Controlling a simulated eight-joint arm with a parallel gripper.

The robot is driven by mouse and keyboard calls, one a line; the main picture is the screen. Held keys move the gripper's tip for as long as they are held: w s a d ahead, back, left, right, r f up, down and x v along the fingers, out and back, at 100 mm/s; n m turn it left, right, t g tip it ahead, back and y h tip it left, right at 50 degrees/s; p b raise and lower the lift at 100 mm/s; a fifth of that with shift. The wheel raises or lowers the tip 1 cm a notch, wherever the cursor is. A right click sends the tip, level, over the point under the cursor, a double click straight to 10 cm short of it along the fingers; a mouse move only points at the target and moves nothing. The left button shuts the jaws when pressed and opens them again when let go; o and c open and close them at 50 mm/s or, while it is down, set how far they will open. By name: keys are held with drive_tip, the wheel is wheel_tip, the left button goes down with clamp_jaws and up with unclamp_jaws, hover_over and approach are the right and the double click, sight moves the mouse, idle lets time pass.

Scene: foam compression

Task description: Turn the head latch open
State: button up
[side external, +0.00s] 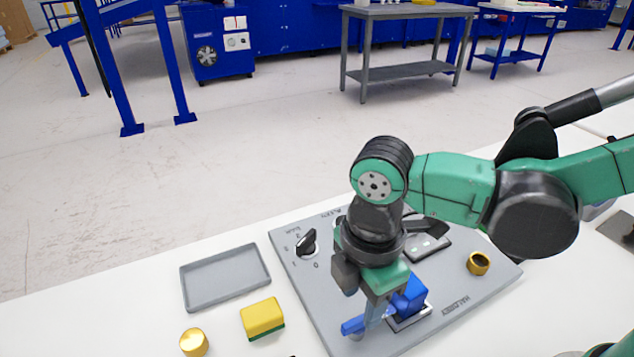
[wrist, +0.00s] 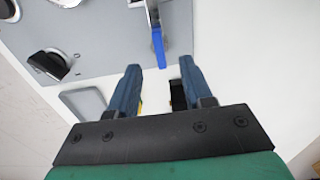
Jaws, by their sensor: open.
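The head latch looks like a blue lever (side external: 353,326) that reaches left from a blue block (side external: 412,293) on the grey panel (side external: 335,290). In the wrist view the blue lever (wrist: 158,48) points down the picture, toward the gap between my fingertips. My gripper (side external: 374,318) points down over the latch in the side view, and its fingers partly cover the lever there. In the wrist view my gripper (wrist: 160,68) is open with nothing held, one finger to each side of the lever's line. I cannot tell whether a finger touches the lever.
A black dial knob (side external: 306,242) stands on the panel's left part, and a brass ring (side external: 478,263) on its right. Left of the panel are an empty grey tray (side external: 225,277), a yellow-and-green block (side external: 262,317) and a brass cylinder (side external: 194,342). White table lies bare around them.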

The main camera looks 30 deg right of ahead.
sight(358, 319)
drive_tip(key=shift+f, duration=2.05)
clamp_jaws()
